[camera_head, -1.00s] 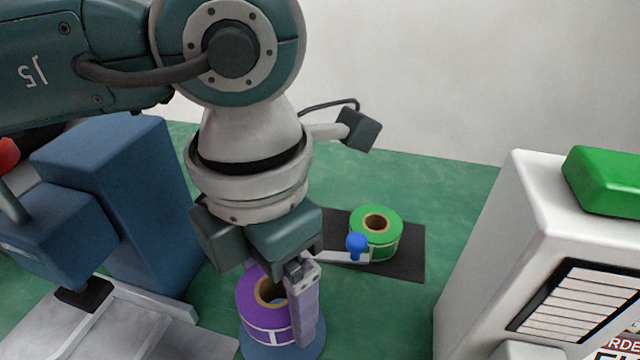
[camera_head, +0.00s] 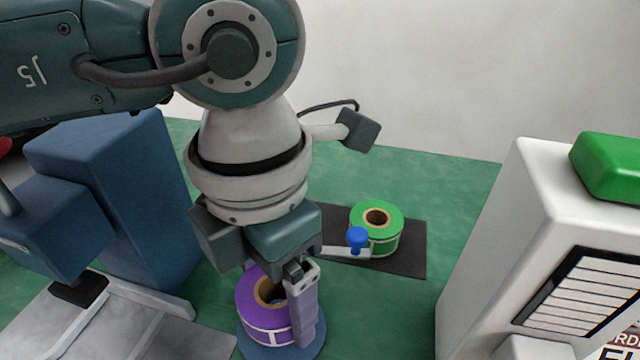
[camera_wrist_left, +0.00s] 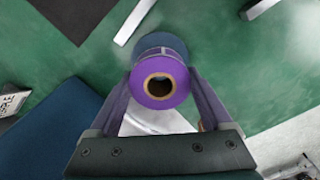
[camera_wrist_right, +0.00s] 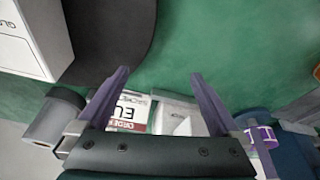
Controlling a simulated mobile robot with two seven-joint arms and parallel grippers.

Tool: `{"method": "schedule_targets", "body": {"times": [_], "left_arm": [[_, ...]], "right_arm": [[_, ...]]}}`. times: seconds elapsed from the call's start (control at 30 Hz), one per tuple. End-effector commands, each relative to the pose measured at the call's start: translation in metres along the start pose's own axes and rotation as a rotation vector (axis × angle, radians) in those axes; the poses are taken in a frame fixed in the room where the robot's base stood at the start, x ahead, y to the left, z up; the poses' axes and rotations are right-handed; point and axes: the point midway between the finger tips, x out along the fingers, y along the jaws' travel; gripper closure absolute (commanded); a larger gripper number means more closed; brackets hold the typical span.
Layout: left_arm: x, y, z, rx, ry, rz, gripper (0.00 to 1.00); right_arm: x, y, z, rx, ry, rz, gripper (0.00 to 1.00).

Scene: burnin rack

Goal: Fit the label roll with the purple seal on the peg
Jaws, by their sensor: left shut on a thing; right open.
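The purple label roll (camera_head: 262,312) with a brown core is held in my left gripper (camera_head: 282,290), whose fingers are shut on its sides. In the left wrist view the roll (camera_wrist_left: 160,70) sits between both fingers, its hole facing the camera. A round blue base (camera_head: 318,343) shows just below and around the roll. Something bluish shows inside the core, perhaps the peg's tip; I cannot tell how far the roll is over it or whether it touches the base. My right gripper (camera_wrist_right: 158,95) is open and empty in the right wrist view.
A green label roll (camera_head: 388,218) stands on a dark mat (camera_head: 408,262) beside a white lever with a blue knob (camera_head: 357,238). A blue machine (camera_head: 115,190) is at left. A white printer-like unit (camera_head: 490,260) with a green top is at right. A grey roll (camera_wrist_right: 52,118) lies near my right gripper.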

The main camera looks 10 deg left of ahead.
Motion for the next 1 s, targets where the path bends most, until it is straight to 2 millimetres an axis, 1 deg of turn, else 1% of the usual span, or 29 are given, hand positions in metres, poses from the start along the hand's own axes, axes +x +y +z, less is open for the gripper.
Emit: {"method": "schedule_targets", "body": {"times": [0.5, 1.0], "left_arm": [[0.015, 0.0, 0.0, 0.0, 0.0, 0.0, 0.75], [0.015, 0.0, 0.0, 0.0, 0.0, 0.0, 0.75]], "right_arm": [[0.013, 0.0, 0.004, 0.0, 0.0, 0.0, 0.0], [0.014, 0.001, 0.005, -0.004, -0.001, 0.003, 0.0]]}}
